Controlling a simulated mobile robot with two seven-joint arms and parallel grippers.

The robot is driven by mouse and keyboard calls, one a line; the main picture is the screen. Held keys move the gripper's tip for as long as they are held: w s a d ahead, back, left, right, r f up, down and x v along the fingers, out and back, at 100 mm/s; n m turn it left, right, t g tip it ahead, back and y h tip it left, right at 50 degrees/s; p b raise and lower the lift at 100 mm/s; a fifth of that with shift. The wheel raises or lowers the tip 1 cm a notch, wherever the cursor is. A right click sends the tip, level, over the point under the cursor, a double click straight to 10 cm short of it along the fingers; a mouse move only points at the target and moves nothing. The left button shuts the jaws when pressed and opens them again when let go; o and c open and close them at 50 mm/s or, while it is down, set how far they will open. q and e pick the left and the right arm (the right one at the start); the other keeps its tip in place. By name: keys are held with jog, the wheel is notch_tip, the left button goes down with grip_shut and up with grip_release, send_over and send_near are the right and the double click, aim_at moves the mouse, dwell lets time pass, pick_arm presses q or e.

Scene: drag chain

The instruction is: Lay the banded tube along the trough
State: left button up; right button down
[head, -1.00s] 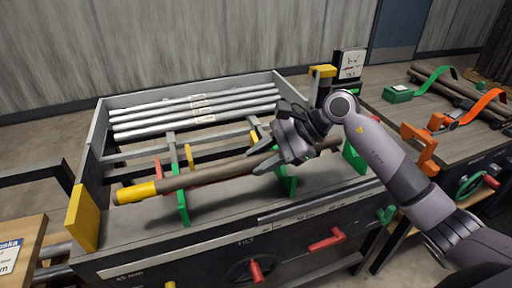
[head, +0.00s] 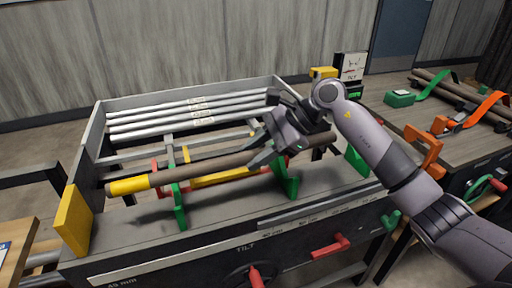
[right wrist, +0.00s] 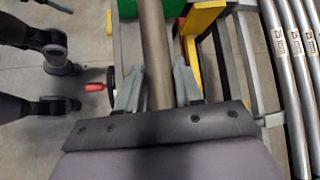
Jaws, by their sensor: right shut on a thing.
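The banded tube is a long brown tube (head: 215,165) with a yellow band (head: 128,186) near its left end. My right gripper (head: 257,150) is shut on it right of its middle. In the right wrist view the tube (right wrist: 154,45) runs between the two grey fingers (right wrist: 157,88). The tube lies nearly level above the bench, over a left green support (head: 178,208) and a right green support (head: 288,180). A yellow bar (head: 222,178) shows just below it. Whether the tube touches the supports is unclear. Which part is the trough is unclear. My left gripper is not in view.
Several pale labelled tubes (head: 160,122) lie in the rack behind. A yellow end plate (head: 74,220) stands at the bench's left. Red handles (head: 328,243) stick out in front. A right-hand table (head: 465,150) holds brown tubes and an orange clamp (head: 425,152).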

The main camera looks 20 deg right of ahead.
jog(key=shift+f+b, duration=0.4)
jog(key=shift+f, duration=0.55)
notch_tip(320, 180, down, 4)
jog(key=b, duration=0.3)
jog(key=shift+f, duration=0.1)
jog(key=shift+f+b, duration=0.3)
jog(key=shift+b, duration=0.25)
jog(key=c, duration=0.7)
grip_release()
jog(key=shift+o, duration=0.2)
jog(key=shift+f, duration=0.1)
jog(key=v, duration=0.7)
